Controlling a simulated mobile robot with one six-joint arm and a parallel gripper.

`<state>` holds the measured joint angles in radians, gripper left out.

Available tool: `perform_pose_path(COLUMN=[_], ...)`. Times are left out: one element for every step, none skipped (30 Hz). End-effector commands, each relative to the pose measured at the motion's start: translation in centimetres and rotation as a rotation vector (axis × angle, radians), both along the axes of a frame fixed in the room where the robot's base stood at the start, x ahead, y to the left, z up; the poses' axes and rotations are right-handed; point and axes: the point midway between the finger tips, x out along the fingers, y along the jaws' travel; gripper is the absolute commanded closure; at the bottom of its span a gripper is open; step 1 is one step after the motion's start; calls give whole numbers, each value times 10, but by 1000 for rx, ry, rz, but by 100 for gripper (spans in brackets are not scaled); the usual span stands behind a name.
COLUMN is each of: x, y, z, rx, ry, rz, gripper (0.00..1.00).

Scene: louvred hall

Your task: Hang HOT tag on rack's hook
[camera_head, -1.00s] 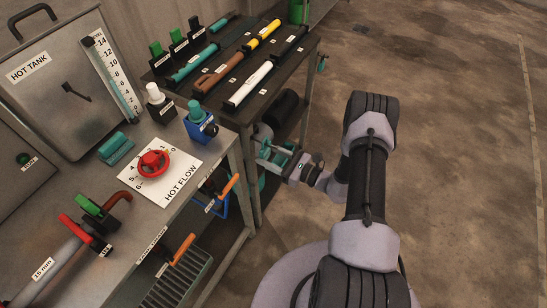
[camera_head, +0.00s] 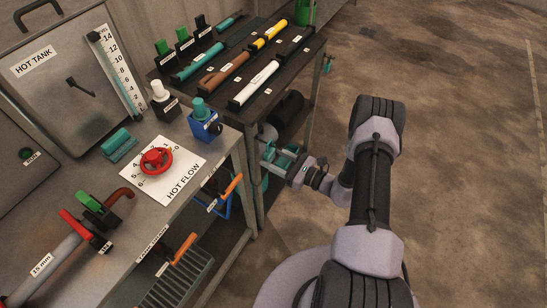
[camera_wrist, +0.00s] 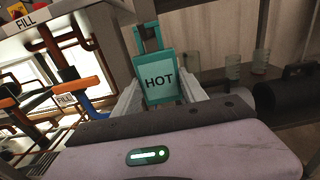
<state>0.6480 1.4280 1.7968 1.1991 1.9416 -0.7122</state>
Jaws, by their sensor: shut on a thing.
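The HOT tag (camera_wrist: 159,82) is a teal plate with dark lettering and a loop at its top, upright and slightly tilted in the wrist view. My gripper (camera_wrist: 160,98) is shut on it, with pale fingers on both sides of the plate. In the head view my gripper (camera_head: 283,160) is low beside the rack's near end, below its top. The rack (camera_head: 238,116) is a dark-topped stand carrying several coloured tubes. I cannot make out the hook for certain in either view.
The workbench (camera_head: 224,150) with the red HOT FLOW wheel (camera_head: 156,161) stands left of my gripper. Glass jars (camera_wrist: 233,65) and a dark cylinder (camera_wrist: 287,97) sit on a shelf behind the tag. The floor at right is clear.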

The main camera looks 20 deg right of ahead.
Motion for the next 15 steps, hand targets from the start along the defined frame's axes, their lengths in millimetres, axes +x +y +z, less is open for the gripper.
perform_pose_path(x=[0,0,0,0,0,0,0,0,0,0,0,0,0,0,0], y=[0,0,0,0,0,0,0,0,0,0,0,0,0,0,0], z=[-3,-3,-3,-2,-2,-2,-2,-2,-2,-2,-2,-2,-2,-2,-2], rx=[0,0,0,0,0,0,0,0,0,0,0,0,0,0,0], ry=[0,0,0,0,0,0,0,0,0,0,0,0,0,0,0], rz=[0,0,0,0,0,0,0,0,0,0,0,0,0,0,0], gripper=[100,100,100,100,100,100,100,100,100,100,100,100,100,46,39])
